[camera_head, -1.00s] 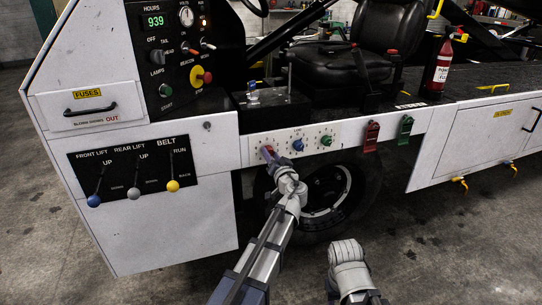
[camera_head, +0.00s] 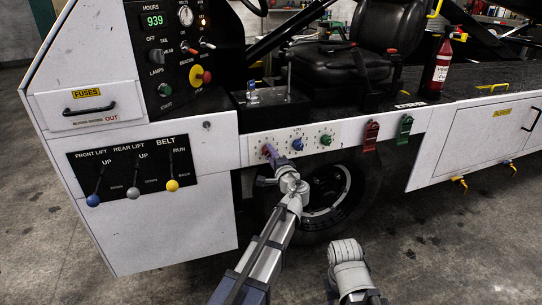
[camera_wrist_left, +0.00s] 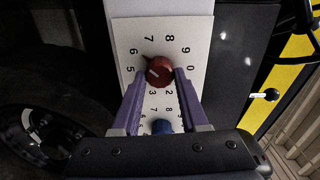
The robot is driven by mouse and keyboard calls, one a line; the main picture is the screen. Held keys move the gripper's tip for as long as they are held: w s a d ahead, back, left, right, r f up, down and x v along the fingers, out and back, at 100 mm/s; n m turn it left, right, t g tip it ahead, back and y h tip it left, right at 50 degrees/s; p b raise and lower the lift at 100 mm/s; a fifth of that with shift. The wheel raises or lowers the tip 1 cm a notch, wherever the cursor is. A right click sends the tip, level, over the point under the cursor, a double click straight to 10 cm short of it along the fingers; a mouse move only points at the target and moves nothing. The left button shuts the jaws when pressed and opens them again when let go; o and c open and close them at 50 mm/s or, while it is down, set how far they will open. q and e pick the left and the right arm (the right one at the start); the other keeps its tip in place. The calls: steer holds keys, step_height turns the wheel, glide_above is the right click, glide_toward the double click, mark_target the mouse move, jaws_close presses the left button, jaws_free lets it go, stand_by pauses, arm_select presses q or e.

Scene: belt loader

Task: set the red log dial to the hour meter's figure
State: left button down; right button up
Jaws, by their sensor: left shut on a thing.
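The red log dial (camera_head: 267,150) is the leftmost of three dials on the white log panel; it shows close up in the left wrist view (camera_wrist_left: 160,71). My left gripper (camera_head: 273,157) is shut on it, with one purple finger on each side in the wrist view. The figures 1 and 4 are hidden or partly hidden by the fingers. My right gripper is out of view; only part of that arm shows.
The blue dial (camera_head: 298,145) and green dial (camera_head: 326,140) sit right of the red one. A red latch (camera_head: 371,132) and green latch (camera_head: 405,128) hang further right. Lift and belt levers (camera_head: 134,185) are at left. A wheel (camera_head: 328,192) is below the panel.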

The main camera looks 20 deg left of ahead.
arm_select(q)
steer(key=shift+f+m+b, duration=0.15)
steer(key=shift+m+b, duration=0.45)
steer(key=shift+m, duration=9.5)
steer(key=shift+a, duration=0.1)
steer(key=shift+c, duration=2.1)
jaws_free()
steer(key=shift+s, duration=0.1)
steer(key=v, duration=0.7)
steer(key=shift+s+d+f, duration=0.15)
steer(key=shift+s+d, duration=0.1)
steer(key=shift+d, duration=0.05)
